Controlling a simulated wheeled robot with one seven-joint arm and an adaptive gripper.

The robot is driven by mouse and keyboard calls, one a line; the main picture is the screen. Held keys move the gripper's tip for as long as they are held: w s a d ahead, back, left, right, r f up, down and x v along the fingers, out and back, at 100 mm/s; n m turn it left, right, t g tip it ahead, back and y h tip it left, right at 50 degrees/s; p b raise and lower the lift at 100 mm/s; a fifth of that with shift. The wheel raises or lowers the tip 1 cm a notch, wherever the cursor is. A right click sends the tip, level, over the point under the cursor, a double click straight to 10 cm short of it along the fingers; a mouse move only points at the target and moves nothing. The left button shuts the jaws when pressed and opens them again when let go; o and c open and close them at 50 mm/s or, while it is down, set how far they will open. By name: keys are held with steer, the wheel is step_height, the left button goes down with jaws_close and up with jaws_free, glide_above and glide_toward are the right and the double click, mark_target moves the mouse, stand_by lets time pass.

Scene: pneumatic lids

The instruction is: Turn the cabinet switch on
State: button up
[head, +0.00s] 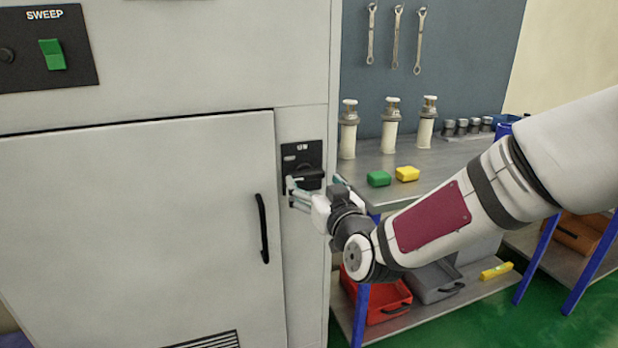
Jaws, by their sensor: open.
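The grey cabinet (140,220) fills the left side of the head view. A black switch plate (290,160) with small white lettering is on its right-hand strip, and a dark switch handle (309,173) sticks out from it. My gripper (292,190) is open at the switch, with its fingers close around or beside the handle. Whether they touch it I cannot tell. The gripper hides the lower part of the plate. A green rocker (52,54) sits on a separate black panel marked SWEEP at the upper left.
The cabinet door has a black vertical handle (263,228) left of my gripper. Red (390,303) and grey (433,280) bins are on the shelf below.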

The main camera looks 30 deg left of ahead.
mark_target(309, 177)
steer(key=shift+x, duration=2.5)
steer(key=c, duration=0.9)
